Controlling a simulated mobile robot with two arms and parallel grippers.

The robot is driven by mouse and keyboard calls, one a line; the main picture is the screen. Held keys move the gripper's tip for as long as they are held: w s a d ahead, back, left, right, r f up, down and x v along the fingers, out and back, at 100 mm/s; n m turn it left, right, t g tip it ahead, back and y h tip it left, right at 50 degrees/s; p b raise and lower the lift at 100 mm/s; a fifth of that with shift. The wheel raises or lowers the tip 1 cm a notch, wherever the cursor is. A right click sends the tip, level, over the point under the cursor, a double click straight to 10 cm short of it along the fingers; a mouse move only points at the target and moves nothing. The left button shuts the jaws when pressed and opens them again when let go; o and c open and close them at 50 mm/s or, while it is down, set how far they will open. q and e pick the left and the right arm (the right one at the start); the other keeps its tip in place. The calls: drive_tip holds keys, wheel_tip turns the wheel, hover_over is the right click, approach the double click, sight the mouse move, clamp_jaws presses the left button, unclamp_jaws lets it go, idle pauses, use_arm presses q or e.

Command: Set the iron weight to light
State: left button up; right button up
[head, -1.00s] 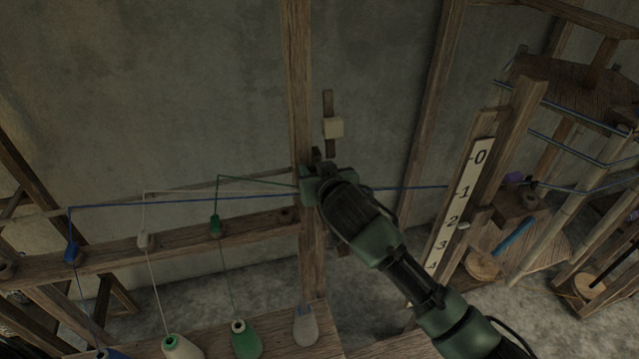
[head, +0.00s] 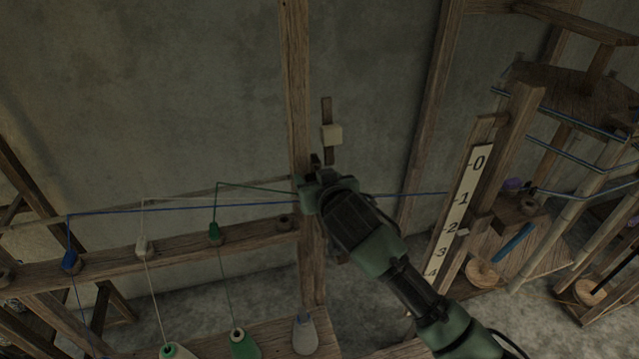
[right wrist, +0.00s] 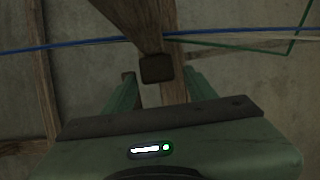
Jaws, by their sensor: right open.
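My right gripper (head: 308,180) is at the wooden post, at the height of the threads. In the right wrist view its green fingers (right wrist: 160,90) are apart. A dark, square-ended block (right wrist: 157,69) on a wooden bar lies between or just beyond them; I cannot tell if they touch it. I cannot tell for sure whether this block is the iron weight. A pale block (head: 331,134) sits on a short dark upright strip just above the gripper. No light marking is readable. My left gripper is not in view.
Blue, white and green threads (head: 160,209) run from the left to the post, above cones (head: 244,345). A numbered scale (head: 458,215) with a small pale pointer (head: 463,231) near 2 stands at the right. A warping frame (head: 580,90) is at the far right.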

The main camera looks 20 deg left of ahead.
drive_tip(key=b+v, duration=0.1)
drive_tip(key=v, duration=0.5)
drive_tip(key=shift+s+d, duration=0.15)
drive_tip(key=shift+d, duration=0.05)
